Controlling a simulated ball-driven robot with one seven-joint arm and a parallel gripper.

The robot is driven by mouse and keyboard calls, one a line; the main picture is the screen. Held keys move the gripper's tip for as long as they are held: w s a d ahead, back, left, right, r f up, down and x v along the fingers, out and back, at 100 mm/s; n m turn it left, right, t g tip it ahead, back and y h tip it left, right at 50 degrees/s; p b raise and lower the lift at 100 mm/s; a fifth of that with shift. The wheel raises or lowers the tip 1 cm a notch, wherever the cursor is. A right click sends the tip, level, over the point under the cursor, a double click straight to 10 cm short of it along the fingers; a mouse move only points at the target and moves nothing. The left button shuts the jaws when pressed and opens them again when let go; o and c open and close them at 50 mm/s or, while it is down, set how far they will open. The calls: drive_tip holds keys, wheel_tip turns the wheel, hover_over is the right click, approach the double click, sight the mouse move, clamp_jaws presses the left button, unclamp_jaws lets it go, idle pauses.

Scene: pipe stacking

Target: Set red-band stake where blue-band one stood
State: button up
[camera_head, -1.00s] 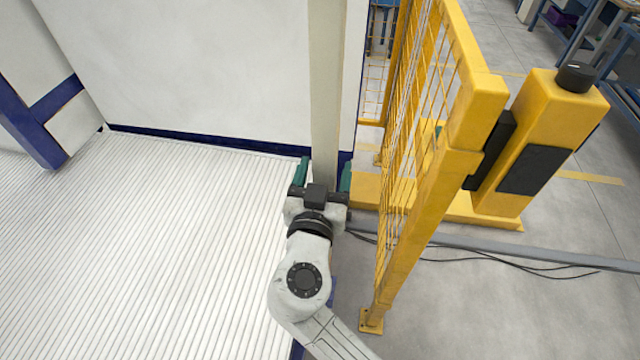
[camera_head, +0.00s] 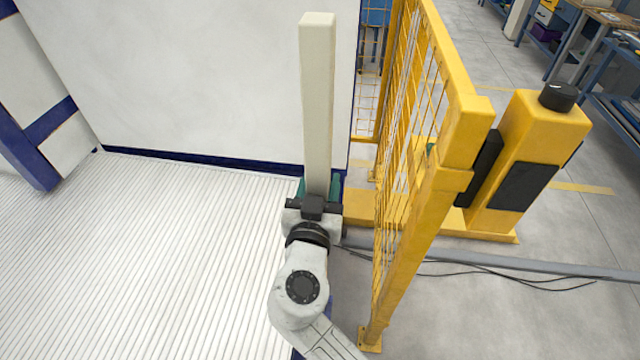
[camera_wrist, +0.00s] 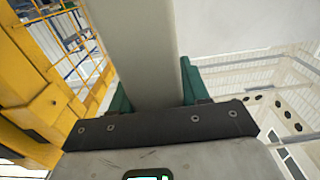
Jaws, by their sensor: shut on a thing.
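A long cream square stake (camera_head: 318,100) stands roughly upright in my gripper (camera_head: 321,187). Its flat top end shows near the upper edge of the head view. My gripper's green fingers are shut on either side of it. In the wrist view the stake (camera_wrist: 140,50) rises between the fingers of my gripper (camera_wrist: 155,90) and runs out at the top. No red or blue band shows on its visible faces, and its lower end is hidden behind my gripper. No second stake is in view.
A yellow mesh fence (camera_head: 425,180) stands close to the right of my gripper, with a yellow post (camera_head: 525,165) beyond it. A large white panel (camera_head: 200,80) is behind the stake. A white ribbed surface (camera_head: 150,250) lies open at left. Cables (camera_head: 500,275) cross the floor at right.

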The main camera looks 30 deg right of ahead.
sight(320, 79)
clamp_jaws()
drive_tip(key=shift+r, duration=0.15)
drive_tip(key=shift+r+p, duration=2.35)
drive_tip(key=shift+r, duration=2.05)
drive_tip(key=shift+r+p, duration=1.25)
drive_tip(key=shift+r, duration=4.7)
